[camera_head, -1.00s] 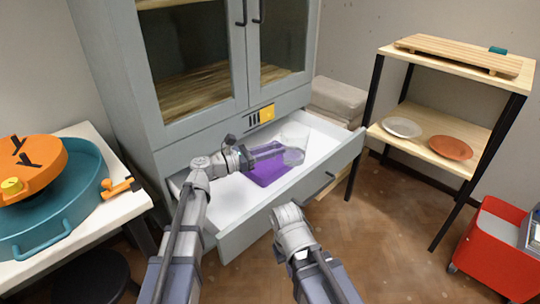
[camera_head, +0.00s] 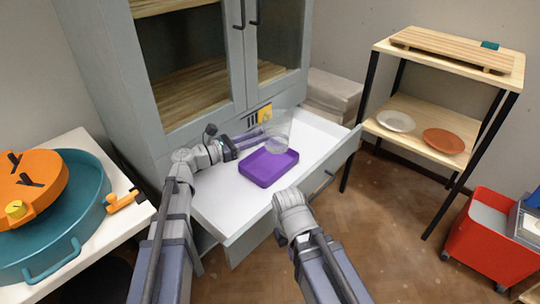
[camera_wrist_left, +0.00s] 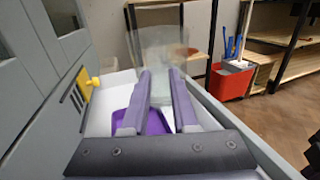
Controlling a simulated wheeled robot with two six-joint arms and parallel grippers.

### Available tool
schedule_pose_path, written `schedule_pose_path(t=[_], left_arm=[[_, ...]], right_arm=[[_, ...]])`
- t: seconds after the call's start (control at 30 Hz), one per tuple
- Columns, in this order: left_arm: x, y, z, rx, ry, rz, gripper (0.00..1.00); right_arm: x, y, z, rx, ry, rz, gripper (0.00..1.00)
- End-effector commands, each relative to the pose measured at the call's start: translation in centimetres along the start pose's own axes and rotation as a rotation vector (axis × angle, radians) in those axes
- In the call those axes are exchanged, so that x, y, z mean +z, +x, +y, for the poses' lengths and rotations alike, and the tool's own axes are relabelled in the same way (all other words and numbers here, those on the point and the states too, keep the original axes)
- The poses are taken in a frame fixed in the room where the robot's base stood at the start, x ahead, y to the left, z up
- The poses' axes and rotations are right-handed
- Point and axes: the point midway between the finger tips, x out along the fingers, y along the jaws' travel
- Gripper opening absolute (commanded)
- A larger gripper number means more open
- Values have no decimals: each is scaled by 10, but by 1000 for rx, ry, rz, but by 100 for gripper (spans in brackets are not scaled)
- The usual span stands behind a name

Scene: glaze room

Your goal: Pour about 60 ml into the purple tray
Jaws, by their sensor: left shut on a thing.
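The purple tray (camera_head: 268,168) lies flat on the white floor of the open drawer; no liquid can be made out in it. It also shows below the fingers in the left wrist view (camera_wrist_left: 154,122). My left gripper (camera_head: 264,134) is shut on a clear see-through container (camera_head: 279,126), held above the drawer, behind the tray in the head view. The container also shows beyond the fingertips in the left wrist view (camera_wrist_left: 160,45). How much it holds cannot be told. My right gripper (camera_head: 291,205) is in front of the drawer, its fingers not discernible.
The drawer (camera_head: 225,200) sticks out of a grey cabinet (camera_head: 150,120) with glass doors. A table with a teal basin (camera_head: 60,215) is at left. A shelf with plates (camera_head: 443,141) and a red cart (camera_head: 490,240) are at right.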

Motion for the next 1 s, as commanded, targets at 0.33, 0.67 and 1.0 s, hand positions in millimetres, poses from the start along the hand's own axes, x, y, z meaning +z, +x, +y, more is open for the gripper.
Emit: schedule_pose_path(t=[0.33, 0.67, 1.0], left_arm=[[28, -64, 7, 104, 0, -3, 0], [51, -128, 9, 215, 0, -5, 0], [53, -139, 10, 236, 0, -5, 0]], right_arm=[[2, -27, 3, 1, 4, -1, 0], [3, -49, 5, 2, 8, -2, 0], [4, -51, 6, 2, 9, -3, 0]])
